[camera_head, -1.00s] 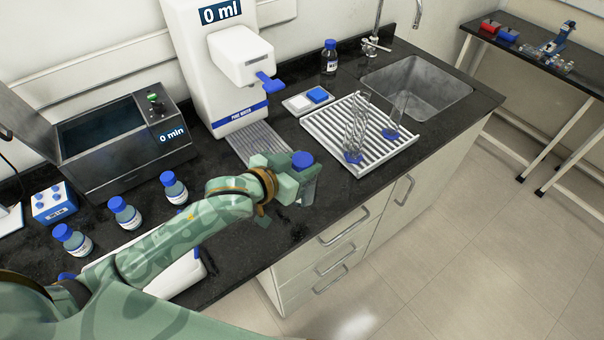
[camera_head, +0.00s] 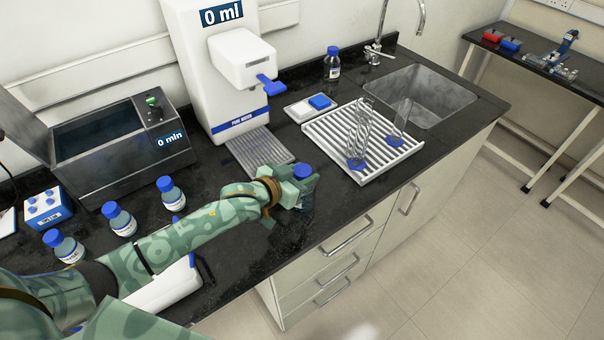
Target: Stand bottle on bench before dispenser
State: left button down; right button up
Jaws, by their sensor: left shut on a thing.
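A clear bottle with a blue cap (camera_head: 303,171) is upright in my left gripper (camera_head: 300,188), which is shut on it. The bottle is at the front part of the dark bench (camera_head: 330,210), in front of the dispenser's drip tray; I cannot tell whether its base touches the bench. The white water dispenser (camera_head: 231,90) stands against the wall, showing "0 ml", with a blue lever (camera_head: 271,85) and a grey ribbed drip tray (camera_head: 258,152). My right gripper is not in view.
Several blue-capped bottles (camera_head: 121,222) stand on the left by an open water bath (camera_head: 120,145). A white ribbed rack (camera_head: 345,150) with glassware lies right, before the sink (camera_head: 420,95). A dark bottle (camera_head: 332,65) stands behind. The bench's front edge is close to the held bottle.

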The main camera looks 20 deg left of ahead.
pick_arm(q)
jog(key=shift+f, duration=0.1)
jog(key=c, duration=0.9)
grip_release()
jog(key=shift+o, duration=0.2)
jog(key=p+v, duration=0.2)
jog(key=v, duration=1)
